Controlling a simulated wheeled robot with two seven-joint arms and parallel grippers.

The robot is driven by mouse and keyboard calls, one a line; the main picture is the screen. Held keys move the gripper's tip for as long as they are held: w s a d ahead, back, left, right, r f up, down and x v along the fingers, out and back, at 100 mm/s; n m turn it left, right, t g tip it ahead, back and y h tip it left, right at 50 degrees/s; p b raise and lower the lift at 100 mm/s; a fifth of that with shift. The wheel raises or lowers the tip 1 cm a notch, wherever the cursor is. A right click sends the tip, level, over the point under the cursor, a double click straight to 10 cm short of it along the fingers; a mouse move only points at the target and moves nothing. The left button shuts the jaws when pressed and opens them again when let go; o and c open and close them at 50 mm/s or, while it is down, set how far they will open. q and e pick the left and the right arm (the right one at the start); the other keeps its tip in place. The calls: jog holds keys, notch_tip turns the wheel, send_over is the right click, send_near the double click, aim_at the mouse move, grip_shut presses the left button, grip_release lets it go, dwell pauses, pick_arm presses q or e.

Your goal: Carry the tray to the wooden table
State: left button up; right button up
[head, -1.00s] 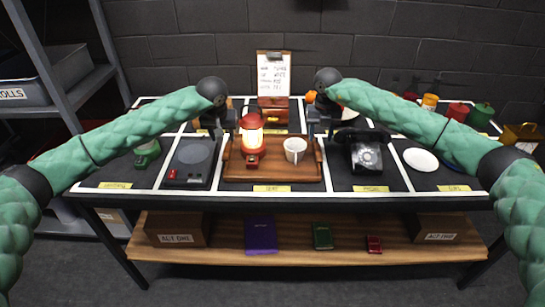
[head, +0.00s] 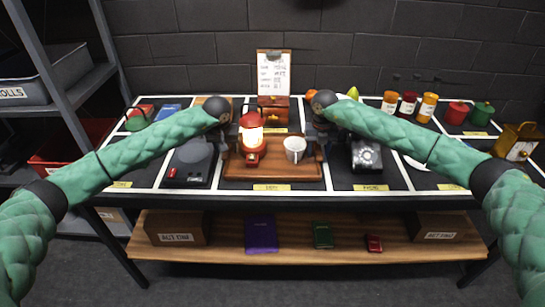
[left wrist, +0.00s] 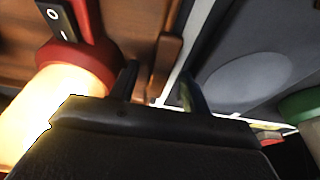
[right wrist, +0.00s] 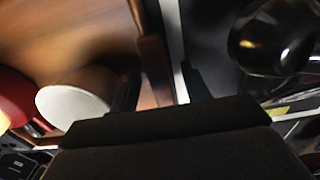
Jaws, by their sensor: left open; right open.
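The wooden tray (head: 272,172) lies on the black table, carrying a lit red lantern (head: 251,140) and a white mug (head: 295,149). My left gripper (head: 229,148) is at the tray's left end. In the left wrist view its open fingers (left wrist: 157,88) stand either side of the tray's left handle (left wrist: 166,60). My right gripper (head: 317,147) is at the right end. In the right wrist view its open fingers (right wrist: 162,88) stand either side of the right handle (right wrist: 154,62). Contact with the handles is unclear. I see no separate wooden table.
A dark scale-like device (head: 193,162) stands close left of the tray, and a black telephone (head: 366,155) close right. A clipboard (head: 272,75) and a small wooden box (head: 273,110) stand behind. A wooden lower shelf (head: 290,255) holds boxes and books. A metal rack (head: 60,70) is at left.

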pick_arm(q)
jog(key=shift+f, duration=0.1)
pick_arm(e)
jog(key=shift+f, duration=0.1)
pick_arm(q)
jog(key=shift+c, duration=0.5)
pick_arm(e)
jog(key=shift+c, duration=0.5)
pick_arm(q)
grip_shut()
pick_arm(e)
grip_shut()
pick_arm(q)
jog(key=shift+w+r, duration=0.1)
jog(key=shift+r, duration=0.1)
pick_arm(e)
jog(key=shift+r, duration=0.25)
